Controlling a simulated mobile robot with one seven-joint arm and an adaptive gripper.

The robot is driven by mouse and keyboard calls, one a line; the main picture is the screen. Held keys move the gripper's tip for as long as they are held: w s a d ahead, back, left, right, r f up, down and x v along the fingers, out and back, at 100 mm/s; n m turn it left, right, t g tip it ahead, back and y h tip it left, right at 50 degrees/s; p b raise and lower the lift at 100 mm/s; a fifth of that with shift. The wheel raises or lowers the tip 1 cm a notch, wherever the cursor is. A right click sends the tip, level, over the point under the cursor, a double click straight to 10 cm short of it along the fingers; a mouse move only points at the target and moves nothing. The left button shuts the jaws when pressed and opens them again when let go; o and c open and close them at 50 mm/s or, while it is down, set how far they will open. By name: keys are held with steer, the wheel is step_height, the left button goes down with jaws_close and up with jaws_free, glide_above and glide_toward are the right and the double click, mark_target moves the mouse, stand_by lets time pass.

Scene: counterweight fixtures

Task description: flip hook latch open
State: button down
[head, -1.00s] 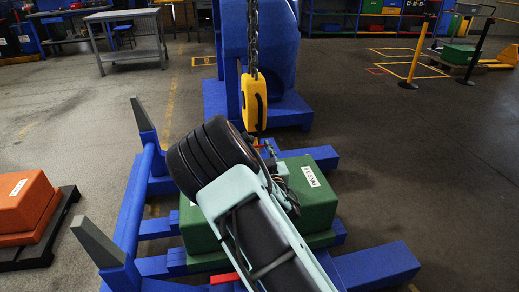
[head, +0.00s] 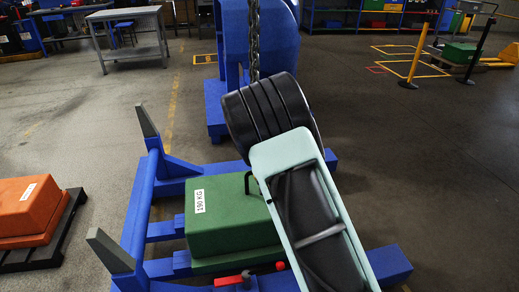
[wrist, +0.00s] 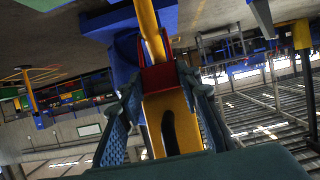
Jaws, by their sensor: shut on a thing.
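The yellow hook (wrist: 150,28) and its yellow block (wrist: 182,135) with a dark slot show in the wrist view. A red hook latch (wrist: 160,78) sits between them. In the head view my arm hides the gripper, hook and latch; only the chain (head: 254,40) shows above my wrist.
A green weight (head: 232,215) labelled 190 KG stands on a blue frame (head: 130,225) with upright posts, partly behind my arm. An orange weight (head: 25,210) lies on a dark pallet at left. A blue fixture (head: 275,30) stands behind the chain.

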stand_by(0.3)
steer(key=c, duration=1.4)
jaws_free()
steer(key=v, duration=1.2)
